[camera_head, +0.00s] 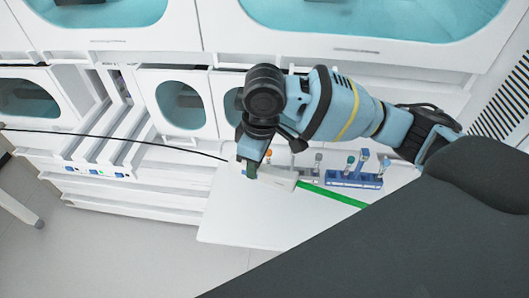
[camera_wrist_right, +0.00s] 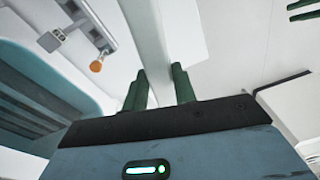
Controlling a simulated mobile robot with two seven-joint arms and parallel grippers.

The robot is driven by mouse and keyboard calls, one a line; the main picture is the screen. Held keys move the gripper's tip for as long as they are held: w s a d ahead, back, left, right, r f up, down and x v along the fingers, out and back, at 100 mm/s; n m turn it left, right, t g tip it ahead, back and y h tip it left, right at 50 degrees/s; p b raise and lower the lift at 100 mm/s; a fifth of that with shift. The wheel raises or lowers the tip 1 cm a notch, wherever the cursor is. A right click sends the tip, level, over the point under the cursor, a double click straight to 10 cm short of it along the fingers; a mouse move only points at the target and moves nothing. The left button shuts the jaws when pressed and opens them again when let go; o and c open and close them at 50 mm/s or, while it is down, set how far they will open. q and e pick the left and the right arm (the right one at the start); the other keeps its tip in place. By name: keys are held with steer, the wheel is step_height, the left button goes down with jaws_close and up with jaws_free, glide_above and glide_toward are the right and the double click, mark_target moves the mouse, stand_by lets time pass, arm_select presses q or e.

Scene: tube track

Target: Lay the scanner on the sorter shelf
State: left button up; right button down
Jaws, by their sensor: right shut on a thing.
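My right gripper (camera_head: 249,168) hangs over the white shelf (camera_head: 235,222); its dark green fingers also show in the wrist view (camera_wrist_right: 158,88). They are shut on a pale, long thing, which looks like the scanner (camera_wrist_right: 148,40). In the wrist view it runs up from between the fingers. In the head view a pale block (camera_head: 280,178) shows just right of the fingers, partly hidden by them. I cannot tell whether it touches the shelf. My left gripper is not in view.
A blue rack (camera_head: 354,180) with several tubes stands right of the gripper, near a green strip (camera_head: 333,195). A thin black cable (camera_head: 150,143) runs from the left toward the gripper. White cabinets (camera_head: 135,38) stand behind. The shelf's front left is clear.

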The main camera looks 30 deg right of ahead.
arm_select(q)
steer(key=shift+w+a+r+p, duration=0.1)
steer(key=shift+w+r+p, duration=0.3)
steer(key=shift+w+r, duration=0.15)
arm_select(e)
steer(key=w+a+f+n, duration=0.1)
steer(key=f+n, duration=0.3)
steer(key=n, duration=0.4)
steer(key=w+a+f+n+h, duration=0.1)
steer(key=a+f+n, duration=0.3)
steer(key=n, duration=0.5)
steer(key=shift+w+a+f+n+g, duration=0.15)
steer(key=shift+a+f+n+g, duration=0.2)
steer(key=shift+f, duration=0.45)
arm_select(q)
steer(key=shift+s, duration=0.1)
arm_select(e)
steer(key=shift+f, duration=0.1)
